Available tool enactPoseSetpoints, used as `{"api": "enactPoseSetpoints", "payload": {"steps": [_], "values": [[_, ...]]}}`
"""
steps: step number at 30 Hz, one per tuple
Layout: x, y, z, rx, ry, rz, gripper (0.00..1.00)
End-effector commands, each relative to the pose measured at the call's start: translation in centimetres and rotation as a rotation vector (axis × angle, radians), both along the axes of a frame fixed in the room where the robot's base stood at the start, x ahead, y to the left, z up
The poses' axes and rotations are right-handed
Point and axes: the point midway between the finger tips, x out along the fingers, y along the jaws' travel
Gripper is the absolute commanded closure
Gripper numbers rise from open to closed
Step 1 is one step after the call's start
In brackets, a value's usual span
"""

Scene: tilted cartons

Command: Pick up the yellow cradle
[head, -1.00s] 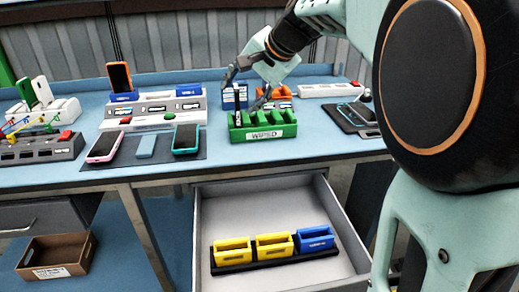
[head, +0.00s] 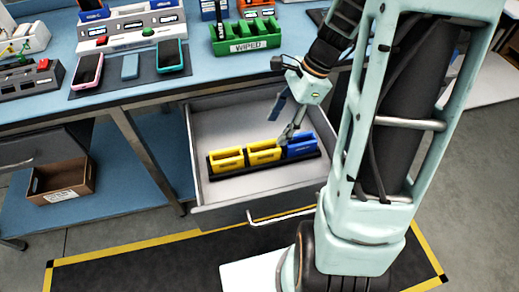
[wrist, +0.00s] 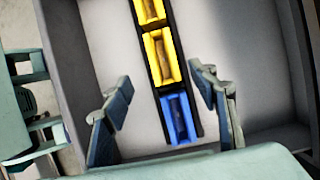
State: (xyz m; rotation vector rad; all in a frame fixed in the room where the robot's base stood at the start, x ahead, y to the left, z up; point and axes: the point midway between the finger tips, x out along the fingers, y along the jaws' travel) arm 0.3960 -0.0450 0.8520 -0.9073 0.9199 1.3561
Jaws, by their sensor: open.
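Two yellow cradles sit in a row with a blue cradle on a black strip in the open drawer. In the head view the left yellow cradle (head: 227,160) is at the row's left end and the other yellow cradle (head: 263,154) is in the middle. The blue cradle (head: 300,146) is at the right end. My gripper (head: 284,118) is open and empty, above the right part of the row. In the wrist view its fingers (wrist: 161,80) appear on either side of the row, near the middle yellow cradle (wrist: 162,57) and the blue cradle (wrist: 178,118).
The drawer (head: 220,120) has raised walls around the row, with bare floor behind it. The blue workbench (head: 130,95) overhangs the drawer's back and holds a green rack (head: 245,36) and phones on a dark mat. A brown box (head: 60,182) stands at lower left.

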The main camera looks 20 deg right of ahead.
Motion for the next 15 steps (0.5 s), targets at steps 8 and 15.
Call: {"api": "enactPoseSetpoints", "payload": {"steps": [8, 15], "values": [[-0.1, 1.6, -4.1, 0.002, 0.005, 0.001, 0.46], [0.1, 2.4, -5.9, 0.002, 0.004, 0.001, 0.46]]}}
